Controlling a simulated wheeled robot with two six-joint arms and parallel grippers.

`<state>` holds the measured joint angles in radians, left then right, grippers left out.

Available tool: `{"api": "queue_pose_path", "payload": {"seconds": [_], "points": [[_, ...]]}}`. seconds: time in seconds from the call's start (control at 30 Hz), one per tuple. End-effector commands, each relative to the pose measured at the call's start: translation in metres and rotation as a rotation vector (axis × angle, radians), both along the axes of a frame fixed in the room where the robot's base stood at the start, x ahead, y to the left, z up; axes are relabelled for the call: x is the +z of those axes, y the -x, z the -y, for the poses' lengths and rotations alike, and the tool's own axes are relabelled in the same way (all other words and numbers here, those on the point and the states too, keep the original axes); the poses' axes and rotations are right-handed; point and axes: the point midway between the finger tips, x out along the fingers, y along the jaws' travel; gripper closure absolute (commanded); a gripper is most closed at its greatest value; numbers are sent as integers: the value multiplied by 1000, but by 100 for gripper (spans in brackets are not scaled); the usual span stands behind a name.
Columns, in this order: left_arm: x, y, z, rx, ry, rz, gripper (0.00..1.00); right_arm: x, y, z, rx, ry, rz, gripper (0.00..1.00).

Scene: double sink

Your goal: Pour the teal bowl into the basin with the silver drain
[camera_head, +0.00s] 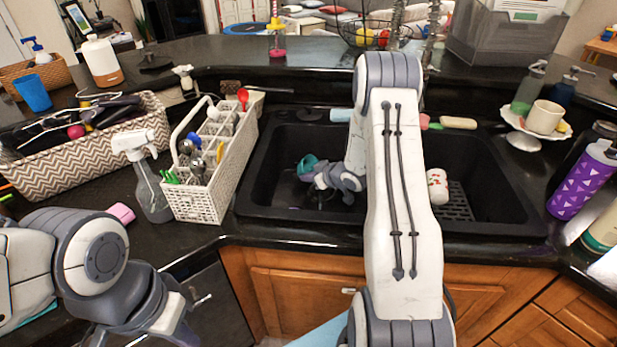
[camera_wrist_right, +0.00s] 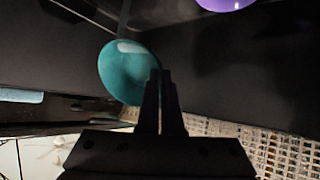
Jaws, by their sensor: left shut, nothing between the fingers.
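The teal bowl (camera_head: 306,162) is low inside the left black basin (camera_head: 272,150) in the head view. It looks tilted, and its contents cannot be made out. In the right wrist view the bowl (camera_wrist_right: 122,72) is at the fingertips. My right gripper (camera_head: 313,176) is shut on the bowl's rim; its dark fingers (camera_wrist_right: 158,85) are close together there. The right basin (camera_head: 490,185) holds a dark grid rack and a red-and-white cup. My right arm hides the middle of the sink, and I cannot make out a silver drain. My left arm is at lower left, its fingers out of view.
A white utensil caddy (camera_head: 205,205) stands close left of the sink. A spray bottle (camera_head: 150,185) and a patterned basket (camera_head: 90,148) stand further left. A purple bottle (camera_head: 580,180) and a plate with a mug (camera_head: 545,118) are at right. A purple round thing (camera_wrist_right: 225,3) edges into the wrist view.

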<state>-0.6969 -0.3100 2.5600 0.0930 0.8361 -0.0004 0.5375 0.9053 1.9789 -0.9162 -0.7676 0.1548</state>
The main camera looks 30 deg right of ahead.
Motion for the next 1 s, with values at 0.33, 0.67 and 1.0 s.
{"api": "queue_pose_path", "payload": {"seconds": [0.33,0.67,1.0], "points": [[0,0,0,0,0,0,100,0,0,0,1,1,0,100],[-13,0,0,0,0,0,100,-2,4,3,-2,-52,72,100],[-16,0,0,0,0,0,100,2,5,3,1,-77,113,100]]}}
